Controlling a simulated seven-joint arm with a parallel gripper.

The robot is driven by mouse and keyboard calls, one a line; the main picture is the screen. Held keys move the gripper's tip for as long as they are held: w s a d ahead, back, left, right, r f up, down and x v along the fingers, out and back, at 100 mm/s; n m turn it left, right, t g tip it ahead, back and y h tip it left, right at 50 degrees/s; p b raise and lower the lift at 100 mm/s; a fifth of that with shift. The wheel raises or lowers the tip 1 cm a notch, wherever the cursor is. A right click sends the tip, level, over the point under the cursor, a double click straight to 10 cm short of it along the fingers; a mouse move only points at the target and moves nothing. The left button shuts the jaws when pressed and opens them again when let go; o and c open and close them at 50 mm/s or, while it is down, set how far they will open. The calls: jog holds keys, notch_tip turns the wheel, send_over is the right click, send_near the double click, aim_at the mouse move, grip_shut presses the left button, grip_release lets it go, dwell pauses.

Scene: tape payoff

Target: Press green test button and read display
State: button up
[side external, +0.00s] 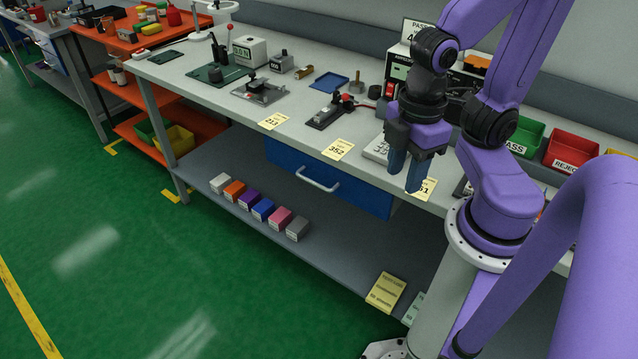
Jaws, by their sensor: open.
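My gripper (405,178) points down with its two blue fingers apart and nothing between them. Behind my arm stands a dark instrument (399,72) with a pale greenish panel and a red part, mostly hidden by my arm. I cannot make out a green test button or read a display there.
Yellow cards (338,150) marked 213, 352 and one partly hidden lie along the bench front. A black fixture (325,117) and a blue tray (331,82) sit mid-bench. Green (527,140) and red (571,150) bins stand right. Small coloured boxes (262,210) line the lower shelf.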

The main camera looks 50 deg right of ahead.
grip_shut()
dwell(1.4)
